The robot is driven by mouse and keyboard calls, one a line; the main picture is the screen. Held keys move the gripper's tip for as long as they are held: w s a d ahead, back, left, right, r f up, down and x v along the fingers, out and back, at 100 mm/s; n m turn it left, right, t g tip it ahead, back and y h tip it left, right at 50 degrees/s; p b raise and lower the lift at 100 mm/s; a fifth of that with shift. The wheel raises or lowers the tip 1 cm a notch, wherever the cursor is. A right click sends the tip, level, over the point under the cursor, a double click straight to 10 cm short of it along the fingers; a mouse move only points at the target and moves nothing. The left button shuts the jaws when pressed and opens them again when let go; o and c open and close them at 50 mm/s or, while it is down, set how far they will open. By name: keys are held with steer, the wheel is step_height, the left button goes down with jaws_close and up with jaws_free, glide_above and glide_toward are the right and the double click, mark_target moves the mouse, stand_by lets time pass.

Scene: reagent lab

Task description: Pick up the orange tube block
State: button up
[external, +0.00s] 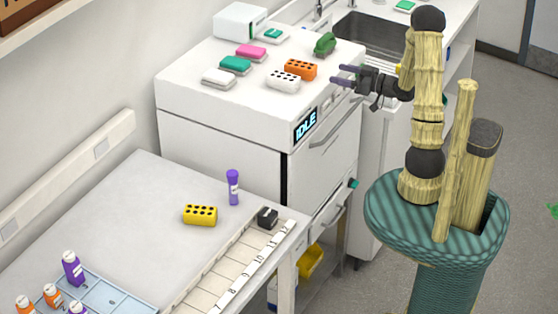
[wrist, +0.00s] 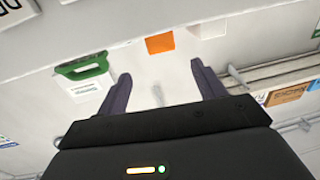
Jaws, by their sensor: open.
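The orange tube block (external: 301,69), with dark holes in its top, sits on the white top of the machine labelled IDLE. In the wrist view the orange block (wrist: 160,43) shows as a small orange face beyond the fingertips, roughly centred between them. My gripper (external: 340,74) is open and empty, just to the right of the block near the machine's edge. In the wrist view its two dark fingers (wrist: 159,70) stand wide apart with nothing between them. The fingers are not touching the block.
A white tube block (external: 283,81) lies close to the orange one, and a green object (external: 325,44) stands behind it. Pink (external: 251,52) and green (external: 236,65) items lie further left. A yellow block (external: 200,215) is on the lower bench. A sink (external: 372,36) is behind.

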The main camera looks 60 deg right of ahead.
mark_target(306, 65)
steer(key=w, duration=0.2)
steer(key=w+p, duration=0.1)
steer(key=w, duration=0.2)
steer(key=w+p, duration=0.1)
steer(key=w, duration=0.1)
steer(key=shift+w+a, duration=0.25)
steer(key=shift+a, duration=0.1)
steer(key=shift+w+a+r+p, duration=0.15)
steer(key=shift+w+p, duration=0.15)
steer(key=shift+p, duration=0.1)
steer(key=w, duration=0.1)
steer(key=w+p, duration=0.1)
steer(key=w, duration=0.1)
steer(key=w+p, duration=0.1)
steer(key=shift+w+a, duration=0.3)
steer(key=shift+s, duration=0.1)
steer(key=shift+c, duration=0.4)
steer(key=c, duration=1.1)
